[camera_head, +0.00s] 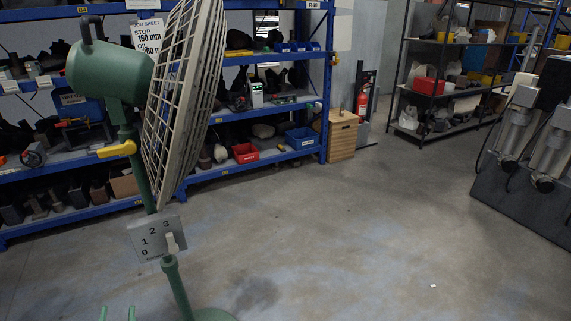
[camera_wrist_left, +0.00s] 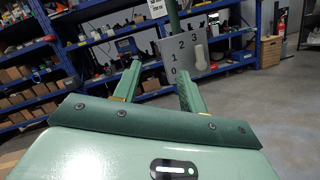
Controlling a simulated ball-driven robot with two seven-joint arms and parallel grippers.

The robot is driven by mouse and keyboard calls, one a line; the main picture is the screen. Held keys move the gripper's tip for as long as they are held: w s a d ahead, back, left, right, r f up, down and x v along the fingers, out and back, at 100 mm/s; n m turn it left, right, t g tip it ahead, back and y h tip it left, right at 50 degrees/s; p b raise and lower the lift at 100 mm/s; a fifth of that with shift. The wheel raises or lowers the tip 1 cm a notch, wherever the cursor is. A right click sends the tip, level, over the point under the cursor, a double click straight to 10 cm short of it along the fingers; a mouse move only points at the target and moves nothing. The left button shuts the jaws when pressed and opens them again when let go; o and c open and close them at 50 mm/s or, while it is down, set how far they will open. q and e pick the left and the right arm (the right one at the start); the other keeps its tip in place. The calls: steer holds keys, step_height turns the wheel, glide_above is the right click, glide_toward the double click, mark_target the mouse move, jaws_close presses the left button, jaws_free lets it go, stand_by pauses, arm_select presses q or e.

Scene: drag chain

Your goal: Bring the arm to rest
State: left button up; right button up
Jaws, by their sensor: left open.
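My left gripper (camera_head: 117,312) shows only as two green fingertips at the bottom edge of the head view, below the fan's switch plate. In the left wrist view its two green fingers (camera_wrist_left: 158,78) stand apart with nothing between them. The green pedestal fan (camera_head: 108,76) with its pale wire cage (camera_head: 184,95) stands at the left. Its grey switch plate (camera_head: 148,240) carries the numbers 0 to 3. The pale lever (camera_head: 172,243) has its upper end toward the 3. The plate also shows ahead of the fingers in the left wrist view (camera_wrist_left: 184,60). My right gripper is not in view.
Blue shelving (camera_head: 325,90) with bins and parts lines the back. A wooden drawer unit (camera_head: 342,138) and a fire extinguisher (camera_head: 363,103) stand at its right end. A dark rack (camera_head: 440,95) and a grey machine (camera_head: 530,200) stand at right. The middle floor is clear.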

arm_select(q)
steer(key=s+a+f+n+g+y, duration=0.1)
steer(key=s+a+f+n+g, duration=0.6)
steer(key=f, duration=0.4)
steer(key=s+a+f+n+g, duration=0.5)
steer(key=s+a+f+n, duration=0.1)
steer(key=s+a+f, duration=0.4)
steer(key=s+a+f+n+g+h, duration=0.1)
steer(key=s+a+f+n+g, duration=0.15)
steer(key=s+n, duration=0.35)
steer(key=s+a+f+n+g+h, duration=0.1)
steer(key=s+f+n+g, duration=0.15)
steer(key=s+n, duration=0.4)
steer(key=s+a+f+n+g+h, duration=0.15)
steer(key=s+f+n, duration=0.25)
steer(key=s, duration=0.5)
steer(key=s+d+f+n+h, duration=0.1)
steer(key=d+f, duration=0.2)
steer(key=d, duration=0.9)
steer(key=s+d+f+n+h, duration=0.2)
steer(key=d+f, duration=0.1)
steer(key=d, duration=0.9)
steer(key=s+d+f+n+h, duration=0.1)
steer(key=s+d+f+h, duration=0.1)
steer(key=d, duration=0.9)
steer(key=shift+s+d+f+g, duration=0.15)
steer(key=shift+d+f+g, duration=0.25)
steer(key=shift+f, duration=0.2)
steer(key=shift+n, duration=0.25)
